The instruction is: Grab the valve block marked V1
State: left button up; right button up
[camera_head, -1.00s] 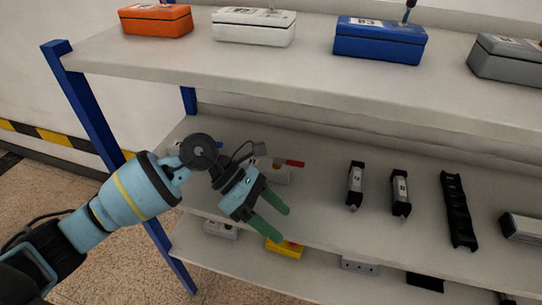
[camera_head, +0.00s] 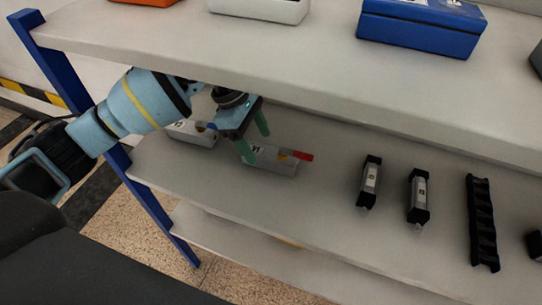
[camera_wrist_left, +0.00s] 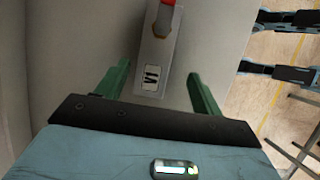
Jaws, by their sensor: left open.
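The valve block marked V1 (camera_head: 270,163) is a light grey block with a red handle, lying on the middle shelf (camera_head: 325,200). It also shows in the left wrist view (camera_wrist_left: 158,55), with its label toward my palm and the red handle at the far end. My left gripper (camera_head: 258,146) is open at the left end of the block. In the wrist view the near end of the block lies between the two green fingers, with a gap on each side. I cannot tell whether the fingers reach down beside it. My right gripper is not in view.
Another grey block (camera_head: 192,133) with a blue part sits just left of my gripper, partly hidden. The upper shelf (camera_head: 300,60) overhangs close above my left wrist. Two grey-black cylinders (camera_head: 370,183) (camera_head: 418,198) and a black rack (camera_head: 482,222) lie to the right.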

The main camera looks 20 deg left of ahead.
aim_at(267, 152)
pick_arm(q)
jog(key=shift+w+x, duration=0.2)
jog(key=shift+x, duration=1.1)
jog(key=shift+w+x, duration=0.2)
jog(key=shift+x, duration=1.05)
jog(key=c, duration=1.3)
jog(key=shift+r, duration=0.2)
jog(key=shift+r, duration=0.25)
jog(key=r, duration=0.2)
jog(key=shift+s+d+r, duration=0.1)
jog(key=shift+s+r, duration=0.1)
jog(key=shift+r, duration=0.2)
jog(key=s, duration=0.5)
jog(key=s+d+r, duration=0.1)
jog(key=s, duration=0.4)
jog(key=s+d, duration=0.1)
jog(key=s, duration=0.4)
jog(key=shift+s+d+r+b, duration=0.2)
jog(key=shift+d+b, duration=0.05)
jog(key=shift+b, duration=0.1)
